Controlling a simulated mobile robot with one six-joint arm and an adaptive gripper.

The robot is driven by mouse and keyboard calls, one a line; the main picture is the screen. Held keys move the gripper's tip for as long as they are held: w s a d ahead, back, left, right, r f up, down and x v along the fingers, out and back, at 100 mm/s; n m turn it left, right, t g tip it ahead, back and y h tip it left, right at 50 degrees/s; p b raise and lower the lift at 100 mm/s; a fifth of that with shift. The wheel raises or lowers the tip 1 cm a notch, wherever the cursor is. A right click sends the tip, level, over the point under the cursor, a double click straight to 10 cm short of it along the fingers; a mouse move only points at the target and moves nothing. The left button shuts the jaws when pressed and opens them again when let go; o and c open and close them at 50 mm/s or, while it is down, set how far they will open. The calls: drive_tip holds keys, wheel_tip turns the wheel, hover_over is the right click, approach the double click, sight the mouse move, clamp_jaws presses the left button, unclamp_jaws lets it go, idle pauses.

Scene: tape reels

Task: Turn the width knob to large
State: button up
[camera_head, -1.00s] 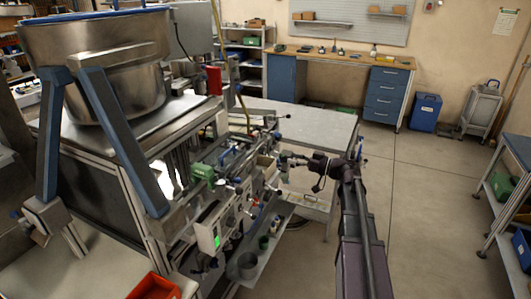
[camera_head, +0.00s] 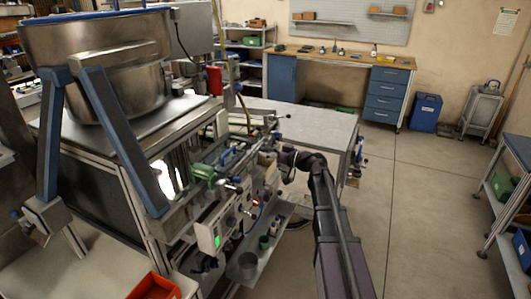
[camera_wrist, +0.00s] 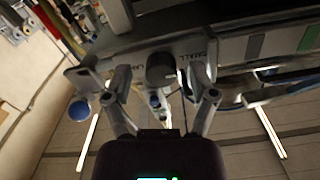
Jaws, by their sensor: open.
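The width knob (camera_wrist: 160,68) is a dark round knob on a grey plate of the machine, in the upper middle of the wrist view. Printed lettering stands on both sides of it. The right label reads like SMALL, and the left one is partly hidden by a finger. My gripper (camera_wrist: 156,88) is open, one finger to the left and one to the right of the knob. I cannot tell whether either finger touches it. In the head view my wrist is close to the machine's side (camera_head: 245,195), and the knob cannot be made out there.
A blue round knob (camera_wrist: 79,110) sits left of my fingers. In the head view a grey table (camera_head: 300,120) stands behind my arm, and a shelf (camera_head: 275,240) with small containers lies below the machine. The floor to the right is clear.

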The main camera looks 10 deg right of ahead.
clamp_jaws()
drive_tip(key=shift+a, duration=0.25)
drive_tip(key=shift+d, duration=0.2)
